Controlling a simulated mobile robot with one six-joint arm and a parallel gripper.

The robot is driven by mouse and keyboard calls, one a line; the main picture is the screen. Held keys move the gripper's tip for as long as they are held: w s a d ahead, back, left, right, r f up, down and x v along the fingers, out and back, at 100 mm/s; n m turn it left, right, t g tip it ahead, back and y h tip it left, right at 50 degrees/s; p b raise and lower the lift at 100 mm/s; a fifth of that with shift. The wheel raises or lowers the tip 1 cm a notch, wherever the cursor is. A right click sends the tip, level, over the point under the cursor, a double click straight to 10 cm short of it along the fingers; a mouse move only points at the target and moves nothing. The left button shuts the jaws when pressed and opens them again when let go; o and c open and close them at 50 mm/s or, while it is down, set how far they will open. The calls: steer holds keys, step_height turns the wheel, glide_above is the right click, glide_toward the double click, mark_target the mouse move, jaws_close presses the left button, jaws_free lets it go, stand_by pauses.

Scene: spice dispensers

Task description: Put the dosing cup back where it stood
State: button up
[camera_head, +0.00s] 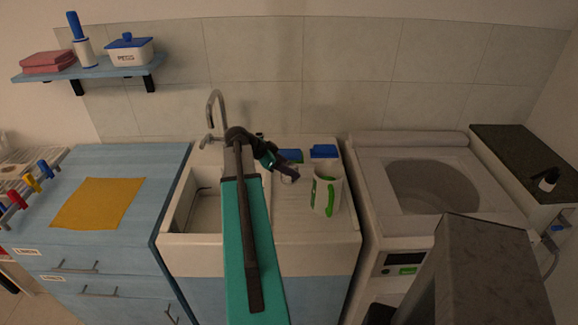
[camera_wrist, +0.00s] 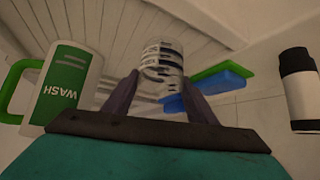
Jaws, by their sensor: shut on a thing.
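My gripper (camera_head: 286,172) is over the ribbed drainboard right of the sink basin. In the wrist view my gripper (camera_wrist: 160,100) is shut on the dosing cup (camera_wrist: 162,58), a small clear cup with dark measuring marks between the two fingers. In the head view the cup (camera_head: 287,179) is small and partly covered by the gripper. I cannot tell whether its base touches the drainboard.
A white jug (camera_head: 327,192) with a green handle and WASH label (camera_wrist: 68,88) stands close by. Blue items (camera_head: 323,151) lie behind on the drainboard. A green-and-blue piece (camera_wrist: 222,78) and black-capped white bottle (camera_wrist: 299,90) show in the wrist view. The basin (camera_head: 200,212) is left.

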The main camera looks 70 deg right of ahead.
steer(key=shift+f, duration=0.15)
steer(key=o, duration=1.4)
steer(key=shift+r, duration=0.25)
steer(key=b+v, duration=0.3)
steer(key=v, duration=0.9)
steer(key=shift+w+f, duration=0.1)
steer(key=shift+f, duration=0.05)
